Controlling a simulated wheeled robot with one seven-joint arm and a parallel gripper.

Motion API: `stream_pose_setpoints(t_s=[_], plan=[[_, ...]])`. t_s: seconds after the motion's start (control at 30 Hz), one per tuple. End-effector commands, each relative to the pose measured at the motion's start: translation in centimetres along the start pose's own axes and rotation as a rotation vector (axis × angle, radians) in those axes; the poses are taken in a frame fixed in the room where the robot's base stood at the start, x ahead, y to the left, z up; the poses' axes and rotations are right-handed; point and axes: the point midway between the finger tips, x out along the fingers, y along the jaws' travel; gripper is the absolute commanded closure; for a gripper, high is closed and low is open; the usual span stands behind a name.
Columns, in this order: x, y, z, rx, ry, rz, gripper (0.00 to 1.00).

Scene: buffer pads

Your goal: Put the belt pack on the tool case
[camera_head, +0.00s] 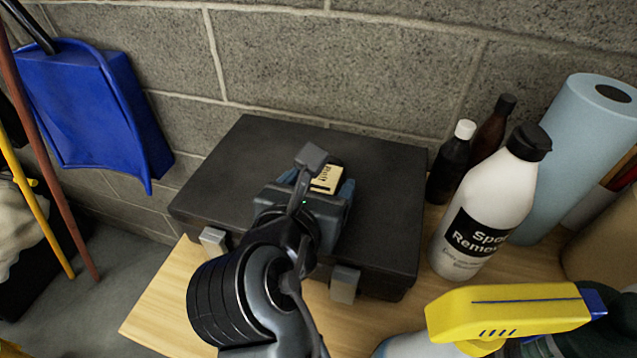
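The tool case (225,165) is a large dark, flat case with grey latches, lying closed on a wooden table against the block wall. My gripper (322,190) is over the middle of the case, seen from behind, and its own body hides most of its fingertips. A small beige piece with dark markings, which looks like part of the belt pack (327,178), shows just beyond the gripper, at its fingers. I cannot tell whether the fingers are closed on it, or whether it touches the lid.
A blue dustpan (85,105) hangs at the left. The case lid's left part is clear.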

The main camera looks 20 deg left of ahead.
Motion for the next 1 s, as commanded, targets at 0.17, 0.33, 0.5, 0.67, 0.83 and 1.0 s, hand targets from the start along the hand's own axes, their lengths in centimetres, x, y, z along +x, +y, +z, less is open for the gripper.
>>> stream_pose_setpoints(t_s=[0.17,0.33,0.5,0.67,0.83,1.0], plan=[[0.0,0.0,0.0,0.0,0.0,0.0,0.22],[-0.2,0.0,0.2,0.001,0.0,0.001,0.22],[-2.2,0.0,0.1,-0.001,-0.001,0.001,0.22],[-5.5,0.0,0.1,0.0,-0.002,0.003,0.22],[-8.9,0.0,0.2,0.0,-0.002,0.002,0.22],[-11.1,0.1,0.2,-0.001,-0.001,0.002,0.22]])
